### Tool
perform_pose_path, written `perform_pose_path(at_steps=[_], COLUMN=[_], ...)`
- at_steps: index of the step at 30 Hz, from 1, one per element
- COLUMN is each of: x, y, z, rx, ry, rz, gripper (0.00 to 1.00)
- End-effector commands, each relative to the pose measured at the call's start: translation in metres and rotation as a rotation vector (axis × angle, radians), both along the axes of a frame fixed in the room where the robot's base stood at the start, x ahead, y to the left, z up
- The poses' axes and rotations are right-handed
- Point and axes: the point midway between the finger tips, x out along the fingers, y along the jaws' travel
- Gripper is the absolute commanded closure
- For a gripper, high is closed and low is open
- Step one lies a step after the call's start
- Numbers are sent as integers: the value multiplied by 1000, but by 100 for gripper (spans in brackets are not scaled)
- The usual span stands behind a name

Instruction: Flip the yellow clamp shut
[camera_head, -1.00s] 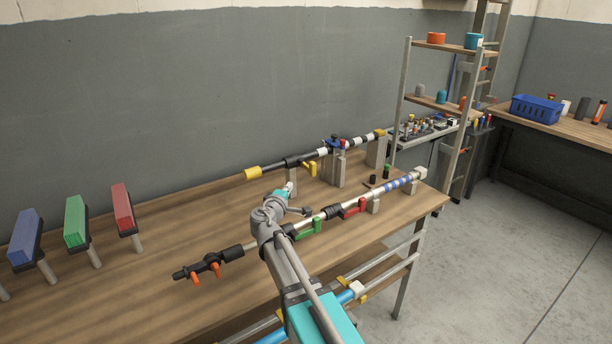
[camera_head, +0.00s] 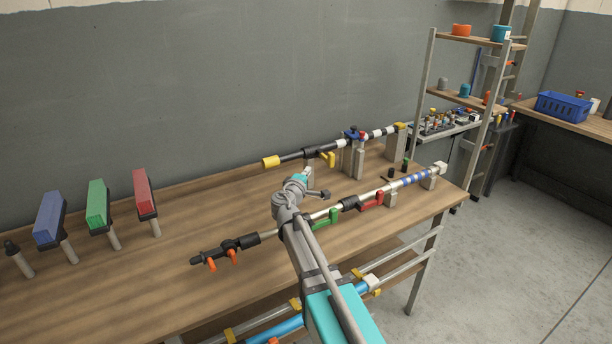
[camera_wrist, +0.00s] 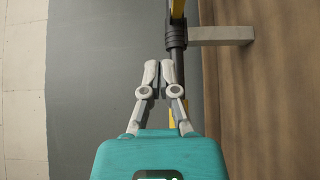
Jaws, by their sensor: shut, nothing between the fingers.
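The yellow clamp (camera_head: 329,158) sits on the dark part of the back rod (camera_head: 297,156), with its lever angled off the rod. My gripper (camera_head: 307,172) is just left of the clamp and in front of the rod. In the wrist view my gripper (camera_wrist: 159,66) has its fingertips together and empty, close beside the rod.
A front rod carries a green clamp (camera_head: 328,219) and a red clamp (camera_head: 373,200), close to my arm. A grey post (camera_wrist: 222,35) supports the back rod. Blue, green and red blocks (camera_head: 97,205) stand at the left. The wall is behind; the table's middle left is clear.

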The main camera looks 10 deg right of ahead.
Motion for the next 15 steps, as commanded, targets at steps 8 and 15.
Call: perform_pose_path(at_steps=[8,15], x=[39,64], y=[-22,-44], z=[0,0], rx=[0,0], ry=[0,0], rz=[-2,-2], gripper=[100,100])
